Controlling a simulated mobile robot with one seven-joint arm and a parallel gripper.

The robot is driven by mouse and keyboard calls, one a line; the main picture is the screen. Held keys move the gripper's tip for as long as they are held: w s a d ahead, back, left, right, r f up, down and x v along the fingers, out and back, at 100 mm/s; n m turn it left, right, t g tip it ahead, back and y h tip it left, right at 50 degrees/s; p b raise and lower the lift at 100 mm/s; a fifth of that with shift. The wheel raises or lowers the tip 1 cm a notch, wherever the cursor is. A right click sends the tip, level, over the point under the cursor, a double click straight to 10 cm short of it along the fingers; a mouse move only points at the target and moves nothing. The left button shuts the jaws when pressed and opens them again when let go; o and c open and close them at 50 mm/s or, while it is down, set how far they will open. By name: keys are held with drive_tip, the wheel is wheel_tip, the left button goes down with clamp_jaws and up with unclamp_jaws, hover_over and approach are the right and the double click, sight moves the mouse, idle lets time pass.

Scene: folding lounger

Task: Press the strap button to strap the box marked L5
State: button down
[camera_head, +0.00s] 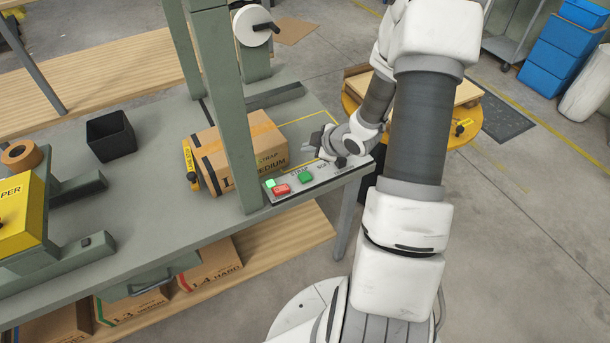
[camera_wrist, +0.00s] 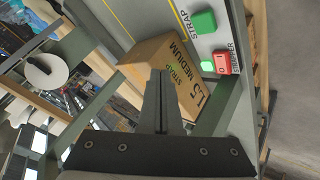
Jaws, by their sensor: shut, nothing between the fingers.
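The cardboard box marked L5 MEDIUM STRAP (camera_wrist: 172,62) sits on the grey-green table, partly behind a green post in the head view (camera_head: 268,142). Dark bands show on its left part in the head view. The green strap button (camera_head: 305,177) is on the panel at the table's front edge; it also shows in the wrist view (camera_wrist: 204,22), beside the word STRAP. My gripper (camera_head: 314,145) is shut and empty, above and behind the button, to the right of the box. Its fingers show in the wrist view (camera_wrist: 161,95), apart from the button.
A red rocker switch (camera_head: 282,189) and a lit green lamp (camera_head: 270,183) are on the same panel (camera_head: 334,174). The green post (camera_head: 236,110) rises close to the panel. A black bin (camera_head: 110,137) and tape roll (camera_head: 20,154) are at left. Boxes fill the lower shelf.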

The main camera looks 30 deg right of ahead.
sight(308, 178)
wheel_tip(308, 178, down, 9)
drive_tip(key=b, duration=0.7)
drive_tip(key=shift+r, duration=0.1)
idle(1.9)
drive_tip(key=shift+f+b, duration=0.45)
drive_tip(key=shift+b, duration=0.25)
drive_tip(key=shift+f+b, duration=0.5)
idle(0.6)
drive_tip(key=shift+r+p, duration=0.8)
drive_tip(key=shift+r, duration=0.2)
drive_tip(key=shift+r+p, duration=2.05)
drive_tip(key=shift+r, duration=0.4)
